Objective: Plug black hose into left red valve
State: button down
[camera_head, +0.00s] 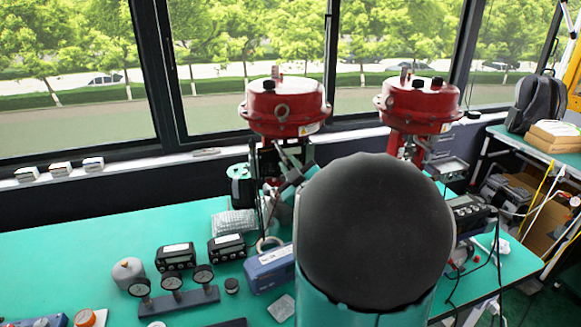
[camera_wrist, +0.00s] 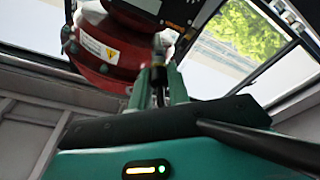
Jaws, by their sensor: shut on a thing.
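The left red valve (camera_head: 284,108) stands at the back of the teal table, by the window. A red valve body (camera_wrist: 112,45) fills the upper left of the wrist view, with a warning label on it. My gripper (camera_wrist: 160,88) has its teal fingers closed around the dark end of the black hose (camera_wrist: 158,76). A pale metal tip points up from it, close below the valve; I cannot tell whether it touches a port. In the head view a teal finger part shows just below the left valve, and my arm hides most of the gripper and hose.
A second red valve (camera_head: 418,105) stands to the right. Black gauges (camera_head: 228,246), a triple-gauge stand (camera_head: 178,300) and a blue box (camera_head: 268,268) lie on the table (camera_head: 70,260). The left part of the table is mostly clear. A backpack (camera_head: 540,102) sits at the far right.

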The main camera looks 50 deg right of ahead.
jog(key=shift+w+d, duration=0.2)
jog(key=shift+w, duration=0.1)
jog(key=c, duration=1.3)
grip_release()
jog(key=shift+o, duration=0.2)
